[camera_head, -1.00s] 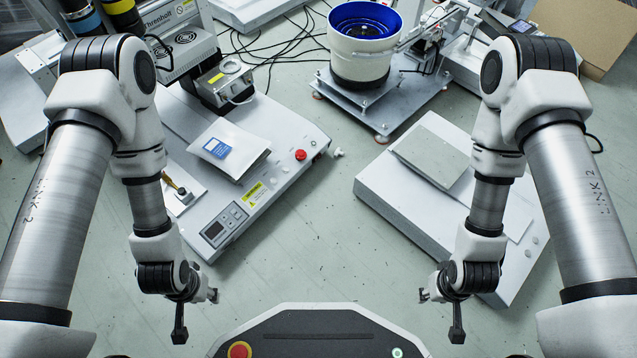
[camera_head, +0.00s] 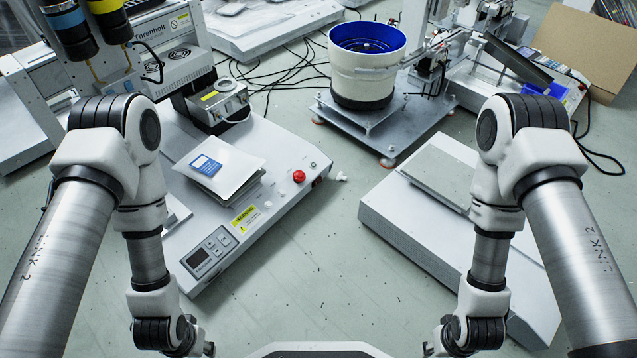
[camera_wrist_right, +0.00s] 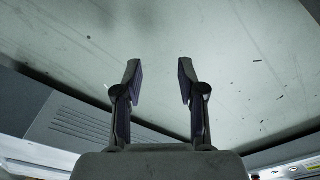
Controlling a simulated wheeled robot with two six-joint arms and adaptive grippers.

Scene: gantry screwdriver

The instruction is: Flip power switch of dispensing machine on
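A white bench machine (camera_head: 262,222) stands left of centre in the head view, with a control panel (camera_head: 209,252), a red round button (camera_head: 299,176) and a yellow warning label. No label confirms that it is the dispensing machine. A small dark and red fitting (camera_head: 318,182) sits on its far right end; it is too small to tell whether it is the power switch or how it is set. My left gripper (camera_head: 208,349) is at the bottom edge, mostly cut off, apart from the machine. My right gripper (camera_wrist_right: 159,82) is open and empty over the floor in the wrist view.
A white bowl feeder with blue inside (camera_head: 366,75) stands at the back centre. A flat white machine base (camera_head: 450,250) is at right, partly behind my right arm. Cables (camera_head: 275,75) lie on the floor behind.

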